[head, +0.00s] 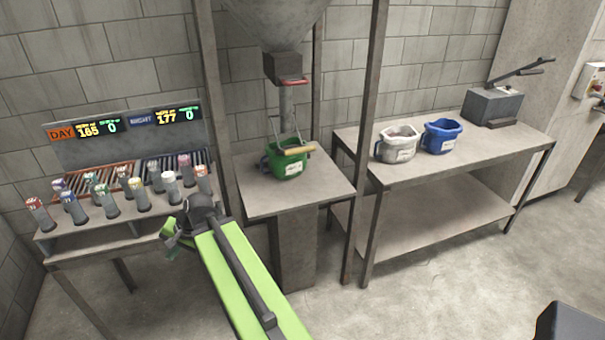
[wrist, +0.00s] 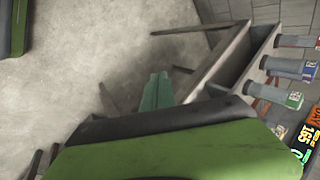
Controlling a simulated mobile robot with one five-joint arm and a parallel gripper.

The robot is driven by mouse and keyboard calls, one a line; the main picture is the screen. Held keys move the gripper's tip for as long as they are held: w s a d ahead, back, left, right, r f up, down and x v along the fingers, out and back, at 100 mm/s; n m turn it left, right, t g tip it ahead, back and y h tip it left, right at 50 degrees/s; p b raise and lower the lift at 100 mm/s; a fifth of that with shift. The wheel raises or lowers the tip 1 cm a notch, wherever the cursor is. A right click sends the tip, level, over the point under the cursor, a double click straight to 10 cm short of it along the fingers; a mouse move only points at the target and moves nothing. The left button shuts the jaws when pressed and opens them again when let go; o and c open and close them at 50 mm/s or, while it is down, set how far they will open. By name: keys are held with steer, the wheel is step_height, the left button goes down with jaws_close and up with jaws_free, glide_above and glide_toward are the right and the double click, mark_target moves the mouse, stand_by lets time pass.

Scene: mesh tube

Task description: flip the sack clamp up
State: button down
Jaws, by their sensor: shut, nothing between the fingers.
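A green sack (head: 288,164) with a white label stands on the small table under the hopper spout (head: 286,98). A thin metal frame with a wooden grip (head: 299,149) lies across the front of the sack's mouth; it looks like the sack clamp, lowered. My gripper (head: 168,232) is in front of the left bench, left of and nearer than the green sack, clear of it. In the wrist view my gripper (wrist: 158,82) is shut and empty, pointing over bare floor. The clamp is not in the wrist view.
The left bench (head: 85,238) holds several coloured-top tubes before a score display (head: 125,123). A red handle (head: 296,82) sits on the hopper outlet. The right table (head: 455,150) carries a white sack (head: 398,146), a blue sack (head: 442,136) and a grey lever device (head: 493,106). Posts flank the hopper.

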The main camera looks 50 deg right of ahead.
steer(key=s+d+m+t+h+b, duration=0.1)
steer(key=d+m+t+h+b, duration=0.25)
steer(key=d+m, duration=0.85)
steer(key=s+d+m+t+h+b, duration=0.2)
steer(key=d+m+t+b, duration=0.35)
steer(key=d, duration=1.25)
steer(key=s+d+r+m+h+b, duration=0.1)
steer(key=s+d+r+m+h, duration=0.1)
steer(key=s+d+m, duration=0.4)
steer(key=s+d+r+m+h+b, duration=0.1)
steer(key=s+d+m+h, duration=0.4)
steer(key=d, duration=0.7)
steer(key=s+r+m, duration=0.1)
steer(key=s+m, duration=0.1)
steer(key=m, duration=0.1)
steer(key=shift+s+d, duration=0.25)
steer(key=shift+s, duration=0.05)
